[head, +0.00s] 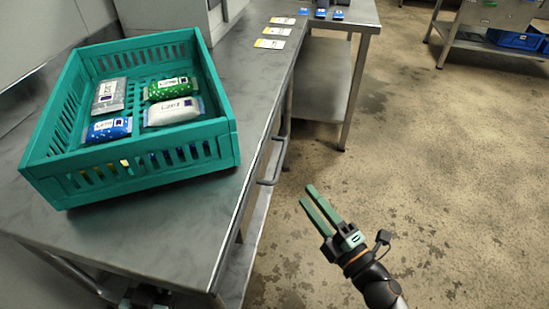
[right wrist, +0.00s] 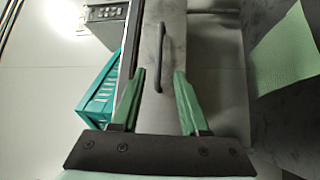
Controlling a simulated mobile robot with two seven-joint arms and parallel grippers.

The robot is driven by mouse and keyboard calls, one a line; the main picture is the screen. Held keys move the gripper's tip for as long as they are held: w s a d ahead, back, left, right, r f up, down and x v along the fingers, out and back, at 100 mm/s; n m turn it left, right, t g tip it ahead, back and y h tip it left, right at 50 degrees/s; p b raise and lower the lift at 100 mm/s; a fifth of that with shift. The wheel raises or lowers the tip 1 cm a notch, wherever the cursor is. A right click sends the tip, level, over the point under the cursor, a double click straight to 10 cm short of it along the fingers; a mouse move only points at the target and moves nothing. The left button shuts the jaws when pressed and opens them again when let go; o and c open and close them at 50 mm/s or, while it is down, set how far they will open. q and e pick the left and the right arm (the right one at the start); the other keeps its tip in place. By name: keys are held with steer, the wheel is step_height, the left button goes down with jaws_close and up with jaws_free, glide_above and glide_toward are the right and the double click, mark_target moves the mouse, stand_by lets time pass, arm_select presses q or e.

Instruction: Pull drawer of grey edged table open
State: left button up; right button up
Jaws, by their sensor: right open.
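The grey edged table (head: 160,222) is a long steel table at the left of the head view. Its drawer front shows edge-on below the tabletop and looks shut. The dark bar handle (head: 274,166) sticks out from it. In the right wrist view the drawer front (right wrist: 198,60) is plain grey, with the handle (right wrist: 158,58) upright in the picture. My right gripper (head: 308,194) is open and empty, over the floor to the right of the handle in the head view. In the right wrist view the handle lies ahead, between the fingers (right wrist: 158,72) in the picture, apparently untouched.
A teal crate (head: 140,180) holding several packets stands on the table. Cards (head: 272,43) lie farther back. Another steel table (head: 352,14) stands beyond, with a lower shelf. The floor (head: 440,170) to the right is clear.

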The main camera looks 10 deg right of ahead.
mark_target(280, 160)
steer(key=p+x, duration=0.1)
steer(key=x, duration=1)
steer(key=shift+r, duration=0.1)
arm_select(q)
steer(key=s+f+g, duration=0.2)
steer(key=s+f, duration=0.1)
steer(key=f, duration=0.3)
steer(key=shift+n+g+y, duration=0.4)
arm_select(e)
steer(key=shift+w+a, duration=0.2)
steer(key=shift+w, duration=0.25)
jaws_close()
arm_select(q)
steer(key=shift+f, duration=0.1)
